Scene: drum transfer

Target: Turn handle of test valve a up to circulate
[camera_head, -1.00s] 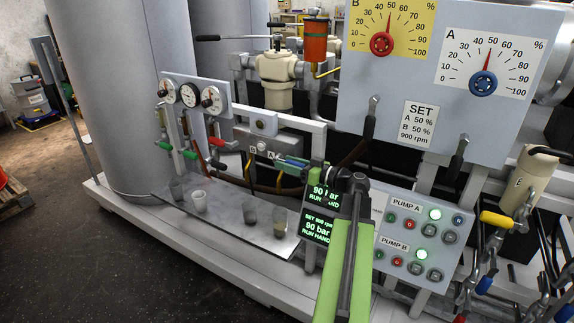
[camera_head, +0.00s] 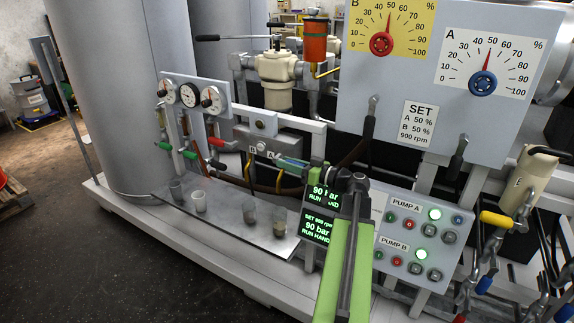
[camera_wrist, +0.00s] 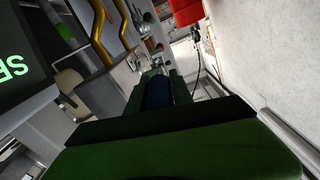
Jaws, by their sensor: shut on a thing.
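My gripper (camera_head: 290,164) is at the front of the grey test valve block (camera_head: 270,140), at the end of my green arm. In the wrist view, the green jaws of my gripper (camera_wrist: 157,94) are shut on a blue valve handle (camera_wrist: 158,91), which lies lengthwise between them. In the head view, the jaws hide most of this handle.
Clear cups (camera_head: 199,202) stand on a metal tray (camera_head: 228,226) below the block. Green and red handles and gauges (camera_head: 188,95) are at left. Black displays (camera_head: 318,226) and the pump button panel (camera_head: 424,235) are close by my arm.

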